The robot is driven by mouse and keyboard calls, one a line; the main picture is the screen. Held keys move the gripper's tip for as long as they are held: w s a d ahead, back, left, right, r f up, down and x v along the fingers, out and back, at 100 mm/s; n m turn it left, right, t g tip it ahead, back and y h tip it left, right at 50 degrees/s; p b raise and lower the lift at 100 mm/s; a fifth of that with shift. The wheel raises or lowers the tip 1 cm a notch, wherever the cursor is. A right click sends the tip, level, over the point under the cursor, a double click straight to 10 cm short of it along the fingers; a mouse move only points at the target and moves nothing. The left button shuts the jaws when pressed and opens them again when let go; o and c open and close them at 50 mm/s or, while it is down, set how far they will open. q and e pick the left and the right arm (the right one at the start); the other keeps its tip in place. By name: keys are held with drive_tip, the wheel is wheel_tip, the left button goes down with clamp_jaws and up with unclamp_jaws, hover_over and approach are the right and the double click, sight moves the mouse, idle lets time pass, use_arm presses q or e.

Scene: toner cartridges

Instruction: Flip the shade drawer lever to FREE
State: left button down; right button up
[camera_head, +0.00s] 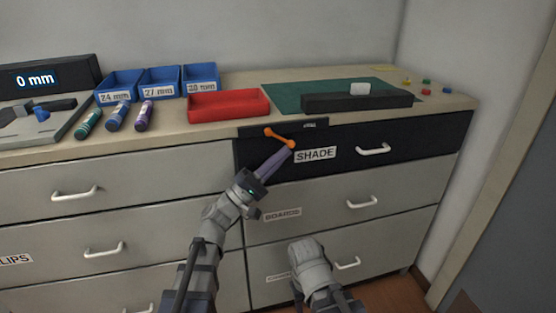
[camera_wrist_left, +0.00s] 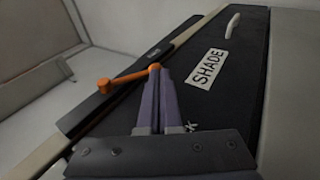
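The shade drawer (camera_head: 410,142) is the black top-right drawer front with a SHADE label (camera_head: 315,155); it is closed. Its orange lever (camera_head: 278,136) is at the drawer's upper left, with a knob at each end, sloping down to the right in the head view. The lever also shows in the wrist view (camera_wrist_left: 128,77). A small plate (camera_head: 309,125) with tiny lettering sits above it; I cannot read it. My left gripper (camera_head: 289,152) has its purple fingers together, tips at the lever's right knob. They look in contact; no grip around it is clear. My right gripper is not in view.
The drawer's pull handle (camera_head: 373,149) is to the right. The boards drawer (camera_head: 290,213) is below. On the counter above are a red tray (camera_head: 228,104), blue bins (camera_head: 160,80), a green mat (camera_head: 290,93) and a dark bar (camera_head: 350,101). My right forearm is low in front.

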use_arm(q)
drive_tip(key=shift+s+p+x, duration=0.2)
drive_tip(key=shift+p+x, duration=0.35)
drive_tip(key=shift+x, duration=0.65)
drive_tip(key=shift+d, duration=0.15)
drive_tip(key=shift+s+a+f+b, duration=0.75)
drive_tip(key=shift+a+f+b, duration=0.1)
drive_tip(key=shift+f+b, duration=1.2)
drive_tip(key=shift+s+a+f+b, duration=0.75)
drive_tip(key=shift+a+f+b, duration=0.05)
drive_tip(key=shift+f+b, duration=1.3)
drive_tip(key=shift+s+a+f+b, duration=0.7)
drive_tip(key=shift+a+f+b, duration=0.15)
drive_tip(key=shift+f+b, duration=1.2)
